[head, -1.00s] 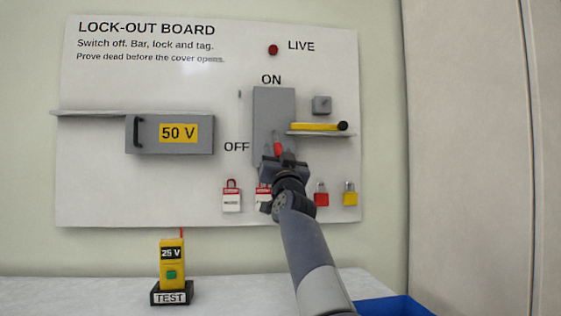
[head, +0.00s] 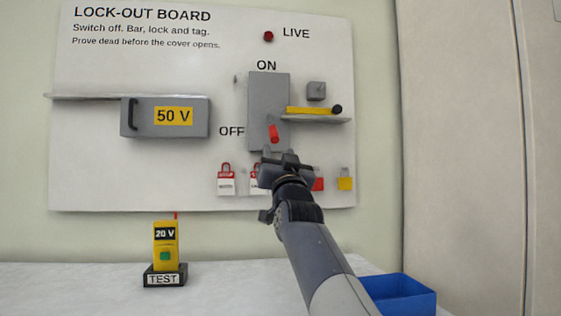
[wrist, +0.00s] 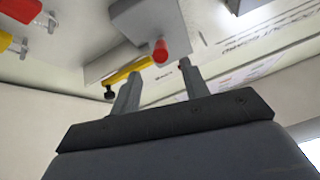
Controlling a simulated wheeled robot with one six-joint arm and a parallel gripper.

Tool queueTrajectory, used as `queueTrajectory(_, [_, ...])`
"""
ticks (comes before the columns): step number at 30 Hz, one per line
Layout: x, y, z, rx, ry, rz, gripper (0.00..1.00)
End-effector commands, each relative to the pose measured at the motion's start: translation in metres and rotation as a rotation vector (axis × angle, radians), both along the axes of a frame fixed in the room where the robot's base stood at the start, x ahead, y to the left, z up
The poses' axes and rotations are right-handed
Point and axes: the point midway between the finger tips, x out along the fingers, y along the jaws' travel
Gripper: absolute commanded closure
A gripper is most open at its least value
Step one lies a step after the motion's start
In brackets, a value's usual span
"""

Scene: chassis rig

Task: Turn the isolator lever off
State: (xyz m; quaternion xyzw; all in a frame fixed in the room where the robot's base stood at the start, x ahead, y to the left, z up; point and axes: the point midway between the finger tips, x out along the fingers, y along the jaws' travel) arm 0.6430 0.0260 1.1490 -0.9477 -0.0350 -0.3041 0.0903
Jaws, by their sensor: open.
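The isolator is a grey box (head: 265,100) on the board, with ON above it and OFF at its lower left. Its red lever handle (head: 273,133) is at the lower part of the box, level with the OFF label. My gripper (head: 283,157) is just below the handle, open and empty, with a small gap between them. In the wrist view, the red handle (wrist: 160,50) shows beyond and between the two spread fingers of my gripper (wrist: 160,73). The lever's pivot is not clear.
A yellow bar (head: 310,110) lies on a small shelf right of the isolator. Padlocks and tags hang below, including a yellow padlock (head: 345,179); my arm partly hides some. The LIVE lamp (head: 268,37) is dark red. A yellow tester (head: 165,247) and blue bin (head: 402,293) are lower down.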

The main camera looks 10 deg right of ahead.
Motion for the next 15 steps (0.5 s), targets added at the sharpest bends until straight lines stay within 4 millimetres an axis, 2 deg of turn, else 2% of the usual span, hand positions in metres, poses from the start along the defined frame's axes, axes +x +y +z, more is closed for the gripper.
queueTrajectory(6, [-0.01,0.0,-0.0078,-0.001,0.0,0.001,0.57])
queueTrajectory(15, [-0.0111,0.0,-0.0089,0.0,0.001,0.0,0.57])
